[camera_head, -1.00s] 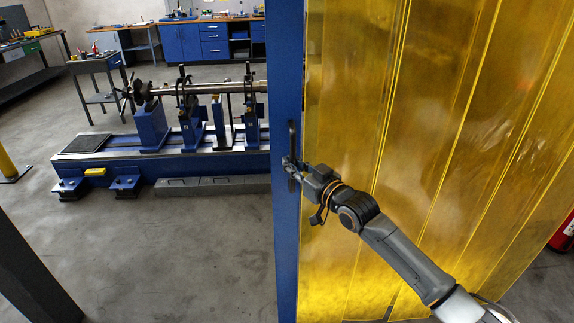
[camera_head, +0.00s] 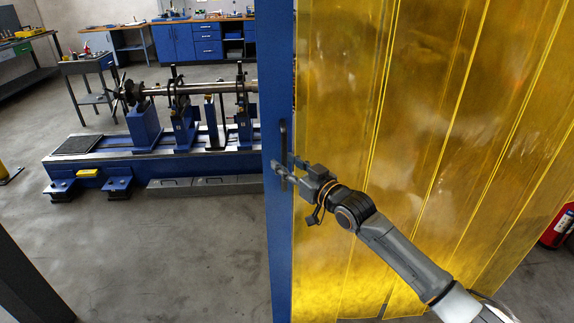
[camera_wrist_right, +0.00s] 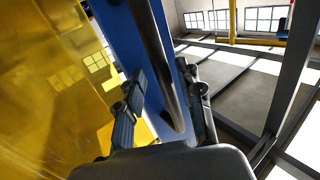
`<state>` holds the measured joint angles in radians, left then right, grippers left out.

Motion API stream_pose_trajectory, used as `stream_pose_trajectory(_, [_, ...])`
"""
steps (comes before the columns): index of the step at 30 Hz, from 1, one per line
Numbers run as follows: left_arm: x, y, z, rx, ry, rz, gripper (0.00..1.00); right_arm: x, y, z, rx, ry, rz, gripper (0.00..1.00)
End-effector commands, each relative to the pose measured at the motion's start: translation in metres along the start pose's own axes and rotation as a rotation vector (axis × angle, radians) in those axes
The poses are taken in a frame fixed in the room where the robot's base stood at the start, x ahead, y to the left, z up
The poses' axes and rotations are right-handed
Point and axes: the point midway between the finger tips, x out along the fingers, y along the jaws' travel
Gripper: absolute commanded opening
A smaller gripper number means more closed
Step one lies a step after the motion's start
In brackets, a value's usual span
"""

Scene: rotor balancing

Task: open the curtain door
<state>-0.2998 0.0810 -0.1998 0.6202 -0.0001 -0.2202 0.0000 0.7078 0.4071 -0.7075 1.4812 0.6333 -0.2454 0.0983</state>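The curtain door has translucent yellow strips (camera_head: 420,120) and a blue upright frame edge (camera_head: 278,240). A dark vertical handle (camera_head: 284,150) is fixed on that blue edge. My right gripper (camera_head: 287,168) is at the lower part of the handle. In the right wrist view the grey handle bar (camera_wrist_right: 166,75) runs between the two fingers of my right gripper (camera_wrist_right: 165,95). The fingers stand apart, one on each side of the bar, with gaps visible, so the gripper looks open around it. My left gripper is not in view.
Left of the door edge, a blue balancing machine (camera_head: 215,164) stands on the floor, with workbenches (camera_head: 205,42) behind it. A small cart (camera_head: 88,68) stands at the left. A red extinguisher (camera_head: 558,229) is at the right edge. Bare floor (camera_head: 180,250) lies in front of the machine.

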Motion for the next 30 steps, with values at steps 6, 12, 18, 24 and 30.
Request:
stream_pose_trajectory(6, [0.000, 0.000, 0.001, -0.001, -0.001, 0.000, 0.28, -0.008, 0.000, -0.002, 0.000, 0.004, 0.000, 0.36])
stream_pose_trajectory(12, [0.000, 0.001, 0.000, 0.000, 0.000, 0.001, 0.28, -0.046, 0.001, 0.000, 0.000, 0.001, 0.000, 0.36])
stream_pose_trajectory(18, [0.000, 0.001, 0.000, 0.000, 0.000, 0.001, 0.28, -0.089, 0.001, 0.001, -0.001, 0.000, 0.001, 0.36])
stream_pose_trajectory(24, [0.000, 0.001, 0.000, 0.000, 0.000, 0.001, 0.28, -0.116, 0.002, 0.000, 0.000, 0.001, 0.002, 0.36])
stream_pose_trajectory(30, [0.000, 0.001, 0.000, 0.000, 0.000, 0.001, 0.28, -0.123, 0.001, 0.000, 0.001, 0.001, 0.001, 0.36])
